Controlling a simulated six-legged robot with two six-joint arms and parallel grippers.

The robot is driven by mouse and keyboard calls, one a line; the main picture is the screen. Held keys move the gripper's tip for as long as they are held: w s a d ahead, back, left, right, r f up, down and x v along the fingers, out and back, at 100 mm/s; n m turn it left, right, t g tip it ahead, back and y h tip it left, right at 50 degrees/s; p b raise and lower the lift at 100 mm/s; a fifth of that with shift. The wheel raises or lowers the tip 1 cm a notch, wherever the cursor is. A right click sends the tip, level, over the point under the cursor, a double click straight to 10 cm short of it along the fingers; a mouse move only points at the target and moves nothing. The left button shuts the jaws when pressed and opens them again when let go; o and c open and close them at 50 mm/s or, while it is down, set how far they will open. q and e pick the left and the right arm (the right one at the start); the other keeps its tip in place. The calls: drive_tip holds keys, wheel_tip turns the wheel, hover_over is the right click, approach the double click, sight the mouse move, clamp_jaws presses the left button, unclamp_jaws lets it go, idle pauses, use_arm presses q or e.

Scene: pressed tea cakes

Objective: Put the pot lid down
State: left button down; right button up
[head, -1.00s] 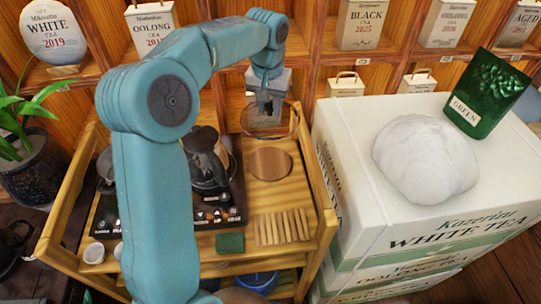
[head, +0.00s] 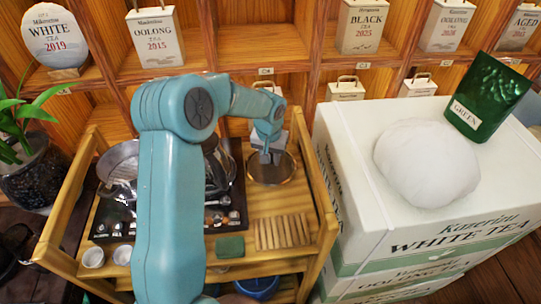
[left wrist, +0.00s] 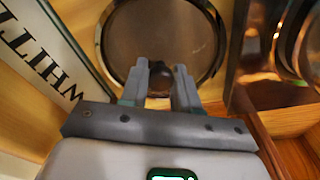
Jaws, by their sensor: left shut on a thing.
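The pot lid (head: 288,169) is a round clear disc with a metal rim. It lies about level over the round brown mat on the right side of the wooden cart. In the left wrist view the lid (left wrist: 209,72) shows with its rim around the brown mat, and its dark knob (left wrist: 159,82) sits between the fingers. My left gripper (head: 266,157) is shut on this knob, as the left wrist view also shows (left wrist: 168,76). Whether the lid touches the mat I cannot tell. My right gripper is not in view.
A dark stove (head: 113,229) with pots stands left of the lid, partly behind my left arm. A slatted wooden rack (head: 283,232) and a green block (head: 230,245) lie in front. The cart's side rail and white tea boxes (head: 345,215) stand to the right.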

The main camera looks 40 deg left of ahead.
sight(269, 167)
use_arm(q)
drive_tip(key=shift+s, duration=0.1)
drive_tip(key=shift+f, duration=0.15)
drive_tip(key=c, duration=0.8)
unclamp_jaws()
drive_tip(key=r, duration=0.8)
drive_tip(key=s+r, duration=0.1)
drive_tip(key=r, duration=0.3)
drive_tip(key=shift+d+r, duration=0.2)
drive_tip(key=shift+d, duration=0.15)
drive_tip(key=shift+s, duration=0.15)
